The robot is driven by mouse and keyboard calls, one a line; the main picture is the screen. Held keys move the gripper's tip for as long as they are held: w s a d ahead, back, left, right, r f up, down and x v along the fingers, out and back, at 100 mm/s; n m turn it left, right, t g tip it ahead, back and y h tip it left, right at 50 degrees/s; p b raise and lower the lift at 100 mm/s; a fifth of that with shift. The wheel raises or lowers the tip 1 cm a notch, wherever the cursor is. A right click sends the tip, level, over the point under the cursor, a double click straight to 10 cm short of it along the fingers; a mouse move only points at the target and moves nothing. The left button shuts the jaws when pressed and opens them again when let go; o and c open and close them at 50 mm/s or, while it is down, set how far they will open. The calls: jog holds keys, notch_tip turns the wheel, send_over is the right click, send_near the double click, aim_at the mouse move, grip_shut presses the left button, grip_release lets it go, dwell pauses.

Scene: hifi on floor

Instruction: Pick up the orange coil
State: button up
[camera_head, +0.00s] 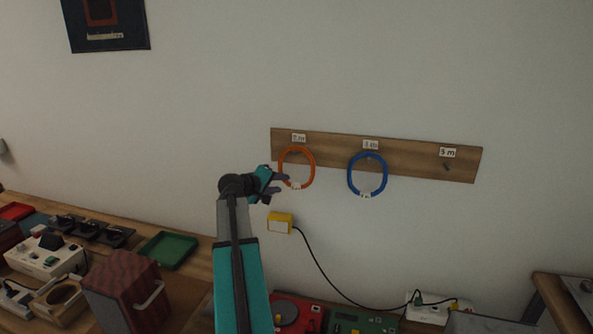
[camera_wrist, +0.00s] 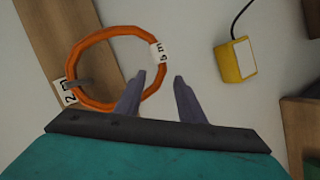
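The orange coil (camera_head: 313,172) hangs on the leftmost peg of a wooden wall board, under a "2 m" label. In the wrist view the orange coil (camera_wrist: 110,32) shows as a ring with a white tag that seems to read "5 m". My gripper (camera_head: 282,184) is at the coil's lower left in the head view. In the wrist view my gripper (camera_wrist: 160,77) is open, and the left finger overlaps the ring's lower right part. Part of the ring shows between the fingers. I cannot tell whether they touch it.
A blue coil (camera_head: 384,176) hangs on the middle peg, and the right peg (camera_head: 446,167) is empty. A yellow box (camera_head: 280,223) with a black cable is on the wall below my gripper. Benches below hold a green tray (camera_head: 168,250), a wooden box (camera_head: 122,290) and devices.

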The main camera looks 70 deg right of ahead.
aim_at(288, 183)
jog(key=shift+s+d+f, duration=0.1)
jog(key=shift+d+f, duration=0.1)
jog(key=shift+d, duration=0.3)
jog(key=shift+s+d+f+p, duration=0.1)
jog(key=shift+s+d+p, duration=0.2)
jog(key=shift+d+p, duration=0.3)
jog(key=shift+s+d+f+p, duration=0.1)
jog(key=shift+s+d+p, duration=0.15)
jog(key=shift+d+p, duration=0.3)
jog(key=shift+p+x, duration=0.55)
jog(key=shift+x, duration=0.8)
jog(key=shift+a+f, duration=0.1)
jog(key=shift+f, duration=0.05)
jog(key=shift+c, duration=0.5)
grip_shut()
